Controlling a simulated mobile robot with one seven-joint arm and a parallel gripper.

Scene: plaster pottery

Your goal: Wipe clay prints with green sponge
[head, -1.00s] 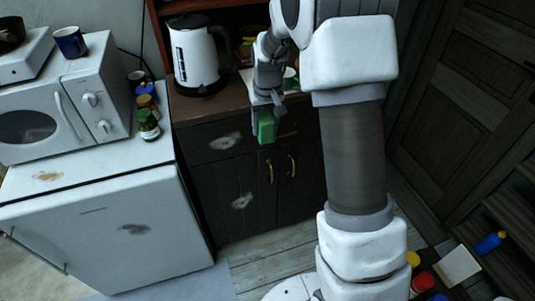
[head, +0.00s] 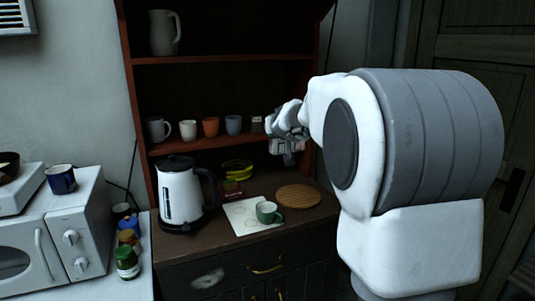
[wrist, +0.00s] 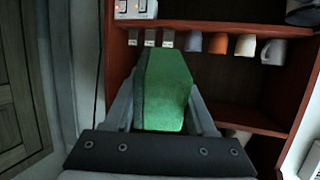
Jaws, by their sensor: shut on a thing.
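My gripper (wrist: 163,105) is shut on the green sponge (wrist: 166,85), which sits between its two fingers in the wrist view. In the head view my gripper (head: 289,152) is raised at the right side of the cabinet, near the level of the cup shelf. The sponge cannot be made out there. A pale grey clay print (head: 208,278) marks the dark drawer front at the lower left of the cabinet, well below my gripper. The cabinet doors are mostly cut off at the bottom edge.
The cabinet top holds a kettle (head: 182,195), a green mug (head: 268,212) on a white sheet (head: 240,222) and a round woven mat (head: 298,196). Several cups line the shelf (head: 222,138). A microwave (head: 75,230) and jars (head: 127,262) stand at left.

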